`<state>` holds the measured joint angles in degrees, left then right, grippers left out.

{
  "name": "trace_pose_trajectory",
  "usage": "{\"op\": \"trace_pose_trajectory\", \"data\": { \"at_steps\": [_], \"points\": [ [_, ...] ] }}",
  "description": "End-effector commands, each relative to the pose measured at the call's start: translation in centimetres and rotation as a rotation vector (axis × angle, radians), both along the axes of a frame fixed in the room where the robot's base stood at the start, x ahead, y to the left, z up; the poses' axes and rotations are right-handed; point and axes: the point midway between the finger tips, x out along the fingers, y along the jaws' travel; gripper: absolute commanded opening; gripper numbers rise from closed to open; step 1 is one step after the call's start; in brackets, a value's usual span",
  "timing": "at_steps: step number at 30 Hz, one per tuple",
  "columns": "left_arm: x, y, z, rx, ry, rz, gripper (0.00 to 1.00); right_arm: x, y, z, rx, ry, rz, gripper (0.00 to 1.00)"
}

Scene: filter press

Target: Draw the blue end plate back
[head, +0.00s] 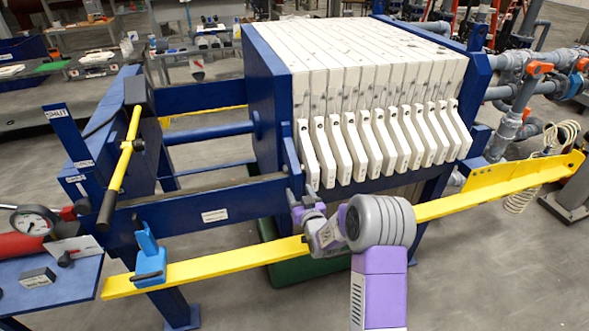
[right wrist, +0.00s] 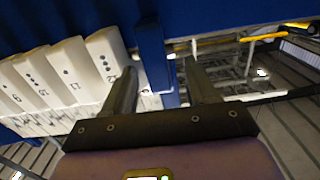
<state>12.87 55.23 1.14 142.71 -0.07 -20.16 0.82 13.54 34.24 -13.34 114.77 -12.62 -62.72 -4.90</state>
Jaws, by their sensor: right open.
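The blue end plate (head: 268,95) stands upright against the near end of the white plate stack (head: 375,65). A blue upright handle (head: 291,160) sticks out at its lower front corner. My right gripper (head: 297,196) is at the lower end of this handle, in front of the blue side rail. In the right wrist view, my right gripper (right wrist: 163,72) is open, with one finger on each side of a blue upright bar (right wrist: 153,60), apparently the handle. Whether the fingers touch it cannot be told. My left gripper is not in view.
A yellow rail (head: 220,262) runs across the front, with a blue bracket (head: 150,258) on it. A yellow lever (head: 125,160) stands at the left. The blue side rail (head: 220,205) runs behind my gripper. Left of the end plate is an open gap (head: 200,155).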

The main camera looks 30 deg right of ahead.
Motion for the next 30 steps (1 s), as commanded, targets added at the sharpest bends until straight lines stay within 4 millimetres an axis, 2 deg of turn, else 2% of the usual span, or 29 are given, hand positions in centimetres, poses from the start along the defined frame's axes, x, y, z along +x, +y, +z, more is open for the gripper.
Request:
{"op": "trace_pose_trajectory", "data": {
  "at_steps": [1, 3, 18, 24, 30],
  "points": [
    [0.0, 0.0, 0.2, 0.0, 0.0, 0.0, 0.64, 0.1, -0.5, 1.0, -0.013, -0.021, -0.005, 0.57],
    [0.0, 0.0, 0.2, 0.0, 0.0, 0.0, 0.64, 0.5, -0.8, 1.6, -0.023, -0.038, -0.008, 0.57],
    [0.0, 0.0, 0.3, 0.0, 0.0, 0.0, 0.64, 6.4, -2.2, 1.5, -0.022, -0.037, -0.007, 0.57],
    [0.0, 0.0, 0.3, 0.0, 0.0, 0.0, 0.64, 7.4, -2.4, 1.5, -0.022, -0.037, -0.008, 0.57],
    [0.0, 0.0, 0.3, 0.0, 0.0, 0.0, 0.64, 7.5, -2.4, 1.4, -0.021, -0.035, -0.008, 0.57]
  ]
}}
